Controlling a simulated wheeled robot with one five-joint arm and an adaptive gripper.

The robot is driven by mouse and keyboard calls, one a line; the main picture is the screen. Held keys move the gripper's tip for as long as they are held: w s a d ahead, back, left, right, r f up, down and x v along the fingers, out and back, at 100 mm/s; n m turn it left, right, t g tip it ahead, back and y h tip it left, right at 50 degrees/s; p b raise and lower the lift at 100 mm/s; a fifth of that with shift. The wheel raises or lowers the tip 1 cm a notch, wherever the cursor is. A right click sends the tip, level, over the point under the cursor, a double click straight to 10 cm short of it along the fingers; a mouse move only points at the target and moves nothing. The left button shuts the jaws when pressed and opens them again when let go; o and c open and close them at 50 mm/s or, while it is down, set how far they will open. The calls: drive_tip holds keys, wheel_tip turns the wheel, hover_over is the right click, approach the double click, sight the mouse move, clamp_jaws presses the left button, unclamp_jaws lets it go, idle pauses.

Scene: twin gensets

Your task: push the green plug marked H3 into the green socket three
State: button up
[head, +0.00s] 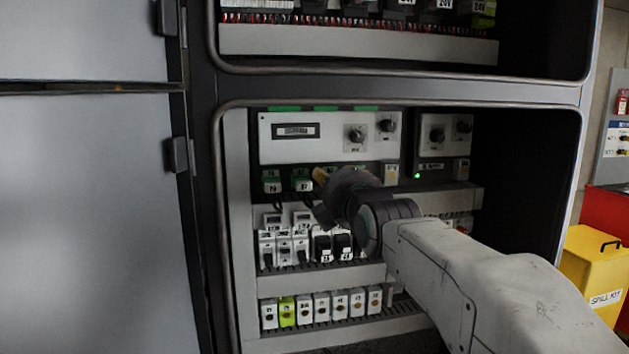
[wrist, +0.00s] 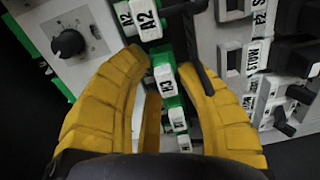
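In the wrist view, the green plug marked H3 (wrist: 163,80) lies between the tips of my gripper (wrist: 164,68). Its white label faces the camera. The two yellow fingers stand either side of it and their tips are close to it; I cannot tell whether both touch it. In the head view, my gripper (head: 321,176) is at the row of green connectors, and my wrist hides the plug. I cannot make out which socket is number three or whether the plug is in one.
A connector labelled A2 (wrist: 147,22) is just above H3, with a black cable or lever beside it. More green connectors (head: 272,181) sit left of my gripper in the head view. A knob panel (head: 328,137) is above and white breakers (head: 284,248) are below. The cabinet frame (head: 222,220) borders the left.

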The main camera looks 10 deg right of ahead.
drive_tip(key=shift+o, duration=1.1)
drive_tip(key=s, duration=1.2)
drive_tip(key=s+f+m+g+p, duration=0.6)
drive_tip(key=s+m+g+p, duration=0.1)
drive_tip(key=s+m+p, duration=0.2)
drive_tip(key=s+f+m+g+p, duration=0.6)
drive_tip(key=s+m+p, duration=0.3)
drive_tip(key=s+p, duration=0.3)
drive_tip(key=shift+s+f+g, duration=0.4)
drive_tip(key=shift+s+g, duration=0.15)
drive_tip(key=shift+g, duration=0.15)
